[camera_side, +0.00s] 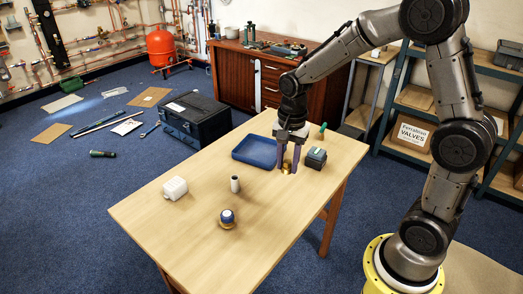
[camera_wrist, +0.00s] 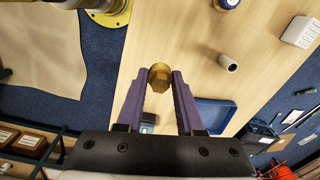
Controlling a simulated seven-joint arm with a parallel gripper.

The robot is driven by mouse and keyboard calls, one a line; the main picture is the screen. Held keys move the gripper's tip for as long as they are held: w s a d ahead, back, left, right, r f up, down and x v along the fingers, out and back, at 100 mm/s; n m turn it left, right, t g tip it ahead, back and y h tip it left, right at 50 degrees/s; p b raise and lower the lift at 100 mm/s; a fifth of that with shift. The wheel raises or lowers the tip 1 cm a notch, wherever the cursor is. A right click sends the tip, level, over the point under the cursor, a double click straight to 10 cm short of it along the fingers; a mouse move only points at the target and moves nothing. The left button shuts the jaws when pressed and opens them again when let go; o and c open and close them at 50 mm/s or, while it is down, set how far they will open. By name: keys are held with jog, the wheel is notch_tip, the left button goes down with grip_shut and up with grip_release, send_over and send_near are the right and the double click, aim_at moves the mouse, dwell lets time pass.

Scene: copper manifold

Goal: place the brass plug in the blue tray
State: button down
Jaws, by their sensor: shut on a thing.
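The brass plug (camera_side: 287,169) is between the fingertips of my gripper (camera_side: 289,166), low over the right part of the table; I cannot tell whether it touches the tabletop. In the wrist view the plug (camera_wrist: 159,78) shows as a faceted golden piece between the two purple fingers of my gripper (camera_wrist: 161,76), which is shut on it. The blue tray (camera_side: 240,155) lies on the table just left of my gripper, and its inside looks empty. The tray (camera_wrist: 226,104) also shows in the wrist view, right of the fingers.
A dark grey-green box (camera_side: 316,158) stands close to the right of my gripper. A green-handled item (camera_side: 322,131) is behind it. A white cylinder (camera_side: 235,184), a white block (camera_side: 174,188) and a blue-topped brass part (camera_side: 227,217) stand on the table (camera_side: 160,225).

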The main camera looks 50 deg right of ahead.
jog(key=w+d, duration=0.6)
jog(key=w, duration=0.1)
jog(key=m, duration=0.1)
send_over(261, 160)
jog(key=f, duration=0.8)
jog(key=s+f, duration=0.1)
jog(key=f, duration=0.3)
jog(key=shift+a+f, duration=0.2)
jog(key=shift+a, duration=0.05)
jog(key=shift+w+d+f, duration=0.1)
jog(key=shift+w+f, duration=0.3)
jog(key=shift+f, duration=1.6)
jog(key=shift+f, duration=0.15)
jog(key=c, duration=0.5)
grip_release()
jog(key=shift+c, duration=0.2)
